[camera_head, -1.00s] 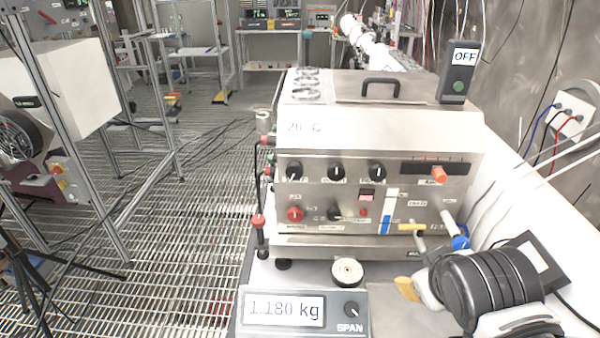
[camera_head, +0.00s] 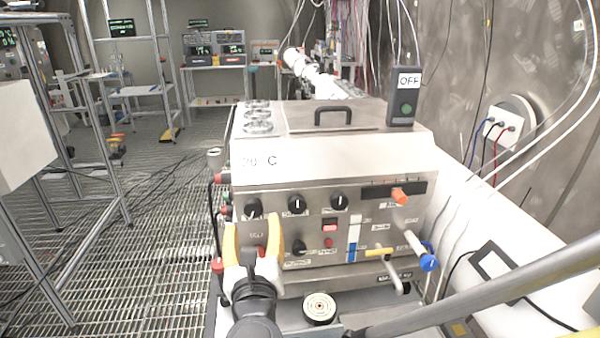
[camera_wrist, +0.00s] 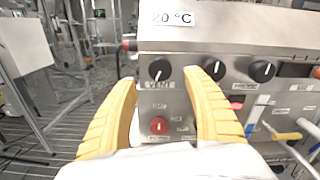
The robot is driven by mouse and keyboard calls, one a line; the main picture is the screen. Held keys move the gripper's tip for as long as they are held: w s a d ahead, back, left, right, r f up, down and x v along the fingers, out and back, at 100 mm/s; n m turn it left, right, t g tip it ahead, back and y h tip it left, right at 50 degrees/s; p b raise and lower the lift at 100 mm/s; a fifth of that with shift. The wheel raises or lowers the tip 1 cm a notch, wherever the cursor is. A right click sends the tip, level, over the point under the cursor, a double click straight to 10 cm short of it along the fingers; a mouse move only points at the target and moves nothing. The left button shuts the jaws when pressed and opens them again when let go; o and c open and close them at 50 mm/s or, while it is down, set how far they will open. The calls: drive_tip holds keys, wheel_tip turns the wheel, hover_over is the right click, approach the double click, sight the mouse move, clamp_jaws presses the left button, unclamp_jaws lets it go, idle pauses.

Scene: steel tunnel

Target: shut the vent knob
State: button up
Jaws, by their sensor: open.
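The vent knob (camera_head: 253,208) is a round black knob at the left end of the upper row on the steel machine's front panel. In the wrist view the vent knob (camera_wrist: 159,70) sits above a "VENT" label, with a pale pointer mark that appears to point downward and slightly left. My gripper (camera_head: 253,228) has yellow fingers, spread apart and empty, in front of the panel's left part. In the wrist view my gripper's fingertips (camera_wrist: 160,77) lie to the left and right of the knob; whether they reach its depth I cannot tell.
Two more black knobs (camera_head: 297,205) stand to the right in the same row. A red knob (camera_wrist: 158,126) is below the vent knob, between my fingers in the wrist view. An orange slider (camera_head: 399,196) and a blue-ended valve (camera_head: 428,263) are further right. A round disc (camera_head: 319,308) lies in front.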

sight(254, 212)
drive_tip(key=x, duration=0.6)
drive_tip(key=shift+w+d, duration=0.1)
drive_tip(key=shift+w, duration=0.05)
drive_tip(key=c, duration=1.2)
